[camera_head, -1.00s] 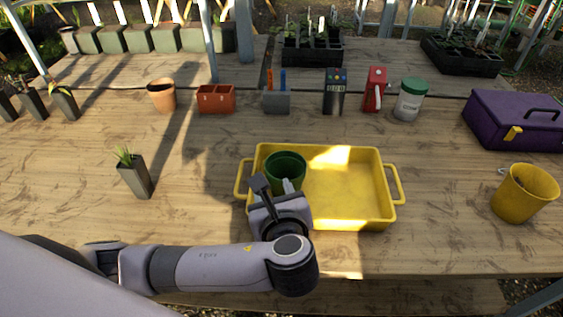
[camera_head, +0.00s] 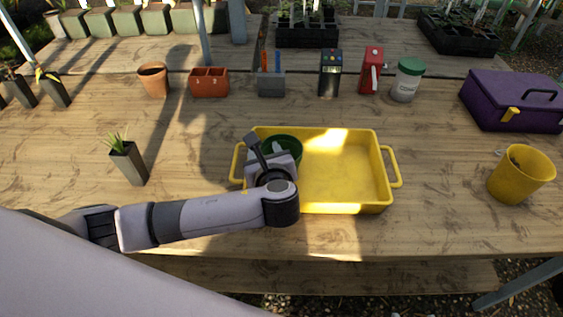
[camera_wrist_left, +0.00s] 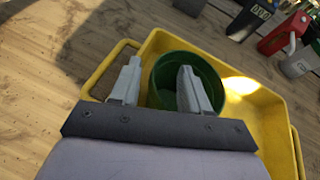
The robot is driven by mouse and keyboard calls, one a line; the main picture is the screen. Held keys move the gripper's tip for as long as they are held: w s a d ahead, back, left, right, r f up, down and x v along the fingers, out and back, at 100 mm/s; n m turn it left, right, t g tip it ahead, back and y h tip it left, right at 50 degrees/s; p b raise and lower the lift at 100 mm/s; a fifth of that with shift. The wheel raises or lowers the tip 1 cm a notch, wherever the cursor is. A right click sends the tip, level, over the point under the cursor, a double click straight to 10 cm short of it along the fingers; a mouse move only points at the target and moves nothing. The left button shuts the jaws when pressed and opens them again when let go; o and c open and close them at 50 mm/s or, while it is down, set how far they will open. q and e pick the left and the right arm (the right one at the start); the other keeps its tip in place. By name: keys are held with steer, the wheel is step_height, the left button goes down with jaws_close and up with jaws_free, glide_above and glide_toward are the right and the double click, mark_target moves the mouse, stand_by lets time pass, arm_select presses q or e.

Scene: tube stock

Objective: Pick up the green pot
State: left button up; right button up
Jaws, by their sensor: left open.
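The green pot (camera_head: 289,143) stands in the left part of the yellow tray (camera_head: 345,206). My left gripper (camera_head: 271,152) is above it and hides much of its near side in the head view. In the left wrist view the green pot (camera_wrist_left: 205,66) shows its open, dark inside. My left gripper (camera_wrist_left: 160,80) is open there, one finger over the pot's opening and the other outside its left rim. Whether a finger touches the pot I cannot tell. My right gripper is in neither view.
A yellow pot (camera_head: 520,174) and a purple case (camera_head: 513,101) stand to the right. A grey planter with a plant (camera_head: 128,163) stands left of the tray. A terracotta pot (camera_head: 153,80), a white jar (camera_head: 407,80) and other items line the back. The tray's right half is empty.

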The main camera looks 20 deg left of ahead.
arm_select(q)
steer(key=shift+x, duration=1.25)
steer(key=shift+c, duration=0.3)
jaws_close()
steer(key=shift+r, duration=0.1)
